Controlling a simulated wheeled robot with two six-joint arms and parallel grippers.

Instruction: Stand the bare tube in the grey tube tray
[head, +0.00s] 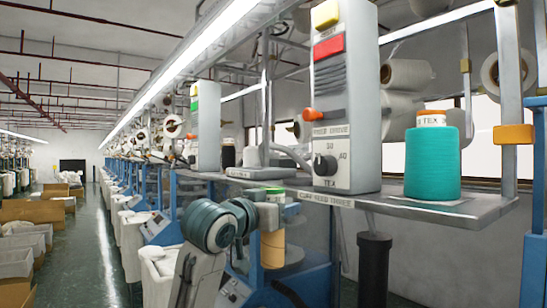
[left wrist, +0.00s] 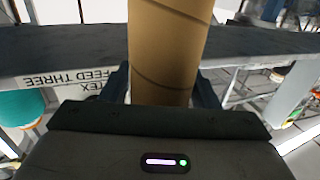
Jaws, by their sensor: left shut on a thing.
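My left gripper (head: 271,216) is shut on the bare tube (head: 272,248), a plain tan cardboard tube, in front of the machine and just below the shelf's front edge. In the head view the tube is roughly upright, its upper part hidden by the gripper. In the left wrist view the tube (left wrist: 166,45) stands between the dark fingers, with a spiral seam and no yarn on it. A low grey piece (head: 262,172) lies on the shelf behind; I cannot tell whether it is the grey tube tray. My right gripper is not in view.
The grey shelf (head: 425,207) carries a tall grey control box (head: 345,100) and a turquoise yarn cone (head: 432,165). A dark post (head: 374,265) stands below it. A white bin (head: 160,270) is at left. The green aisle floor (head: 105,240) is clear.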

